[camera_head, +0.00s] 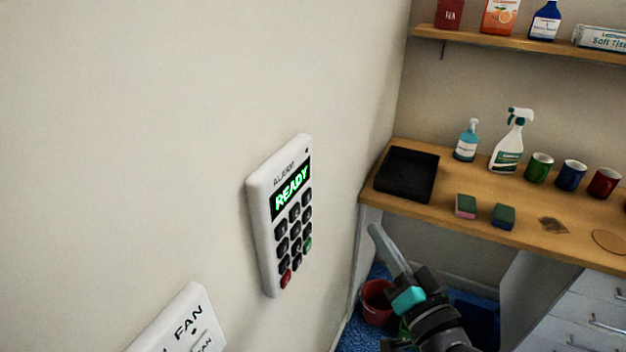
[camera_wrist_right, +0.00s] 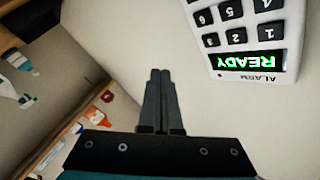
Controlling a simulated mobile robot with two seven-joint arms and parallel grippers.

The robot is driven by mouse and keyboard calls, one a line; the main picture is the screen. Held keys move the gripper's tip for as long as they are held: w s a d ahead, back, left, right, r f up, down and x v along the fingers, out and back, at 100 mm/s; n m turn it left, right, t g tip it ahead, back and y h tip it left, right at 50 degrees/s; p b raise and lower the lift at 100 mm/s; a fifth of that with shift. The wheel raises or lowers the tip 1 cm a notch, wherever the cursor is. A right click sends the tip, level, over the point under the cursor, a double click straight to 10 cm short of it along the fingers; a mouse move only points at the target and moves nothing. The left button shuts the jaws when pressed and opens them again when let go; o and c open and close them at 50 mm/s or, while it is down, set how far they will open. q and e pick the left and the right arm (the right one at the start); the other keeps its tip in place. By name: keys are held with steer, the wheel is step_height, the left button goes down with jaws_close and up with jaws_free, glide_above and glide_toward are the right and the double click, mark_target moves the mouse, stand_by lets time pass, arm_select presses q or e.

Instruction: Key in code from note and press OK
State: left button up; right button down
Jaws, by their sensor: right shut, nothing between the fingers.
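A white alarm keypad (camera_head: 280,215) is mounted on the wall left of centre in the head view. Its display (camera_head: 291,188) reads READY in green. Below are rows of dark keys, with a red key (camera_head: 286,277) and a green key (camera_head: 307,244) in the bottom part. The keypad also shows upside down at the upper right of the right wrist view (camera_wrist_right: 291,50). My right gripper (camera_head: 376,232) is shut and empty, right of the keypad and apart from it. In the wrist view its fingertips (camera_wrist_right: 160,72) meet. No note with a code shows. My left gripper is out of view.
A white FAN panel (camera_head: 178,318) is on the wall at lower left. A wooden counter (camera_head: 450,192) at right holds a black tray (camera_head: 407,174), spray bottle (camera_head: 508,145), sponges and mugs. A red bucket (camera_head: 374,303) stands below. The air before the keypad is clear.

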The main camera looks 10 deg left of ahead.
mark_target(307, 198)
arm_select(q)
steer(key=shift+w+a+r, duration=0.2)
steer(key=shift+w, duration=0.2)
arm_select(e)
step_height(307, 198, up, 3)
steer(key=shift+a+f, duration=0.1)
steer(key=shift+f, duration=0.05)
arm_select(q)
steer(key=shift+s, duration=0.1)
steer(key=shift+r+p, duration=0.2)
steer(key=shift+p, duration=0.1)
arm_select(e)
steer(key=w+a, duration=0.2)
steer(key=a, duration=0.6)
steer(key=shift+w+a, duration=0.2)
steer(key=shift+w, duration=0.15)
stand_by(1.2)
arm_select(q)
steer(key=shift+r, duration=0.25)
arm_select(e)
steer(key=shift+w+a, duration=0.15)
steer(key=shift+a, duration=0.25)
